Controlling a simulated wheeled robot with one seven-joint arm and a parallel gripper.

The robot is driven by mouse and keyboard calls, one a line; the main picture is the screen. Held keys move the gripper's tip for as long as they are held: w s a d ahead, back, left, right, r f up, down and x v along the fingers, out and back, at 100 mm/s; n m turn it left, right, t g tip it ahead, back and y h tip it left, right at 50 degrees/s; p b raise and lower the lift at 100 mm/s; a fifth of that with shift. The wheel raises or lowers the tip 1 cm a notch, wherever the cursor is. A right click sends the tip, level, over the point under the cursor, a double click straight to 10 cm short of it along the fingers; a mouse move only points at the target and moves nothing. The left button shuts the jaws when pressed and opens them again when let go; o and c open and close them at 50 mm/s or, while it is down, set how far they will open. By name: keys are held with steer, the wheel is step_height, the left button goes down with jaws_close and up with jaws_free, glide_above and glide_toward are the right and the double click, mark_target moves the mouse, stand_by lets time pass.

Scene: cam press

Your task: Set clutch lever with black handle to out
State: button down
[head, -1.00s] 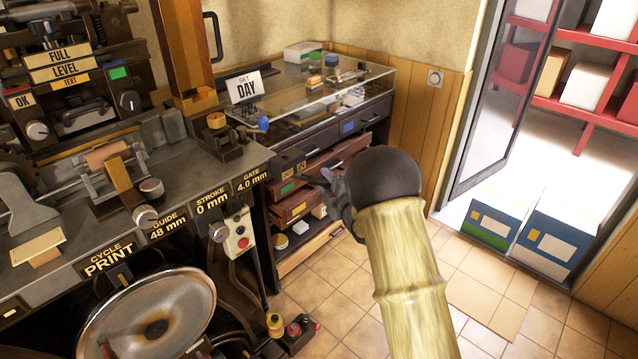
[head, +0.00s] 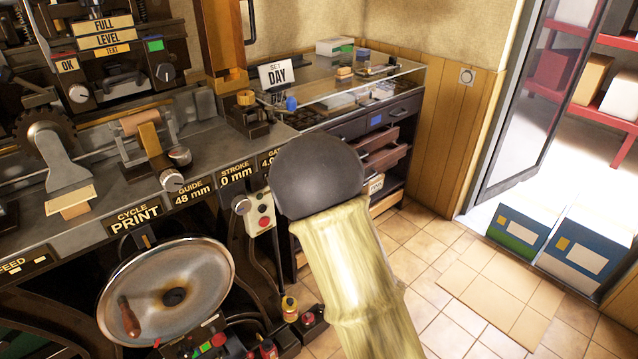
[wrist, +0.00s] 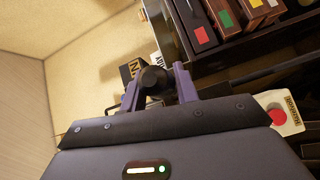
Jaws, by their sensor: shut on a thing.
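In the wrist view my gripper (wrist: 156,80) has its two purple fingers on either side of a round black knob (wrist: 154,79), which fits the black handle of the clutch lever. It is shut on this knob. A dark block with a label (wrist: 130,70), partly readable as "IN", sits just behind the knob. The lever's shaft and its exact position are hidden. In the head view my dark wrist and pale arm cover the gripper, the knob and the labelled block, at the right end of the press bench.
A white control box with a red button (head: 261,214) hangs close left of my wrist; it also shows in the wrist view (wrist: 281,114). A large round disc (head: 165,290) is lower left. A glass-topped cabinet (head: 400,85) with open drawers stands behind.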

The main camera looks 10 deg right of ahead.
steer(key=shift+s+a+f+h, duration=0.15)
steer(key=shift+a+h, duration=0.05)
steer(key=shift+h, duration=0.1)
steer(key=c, duration=1.1)
jaws_free()
steer(key=shift+a, duration=0.15)
steer(key=shift+o, duration=0.2)
steer(key=shift+s, duration=0.1)
steer(key=b+v, duration=1.1)
steer(key=v, duration=0.6)
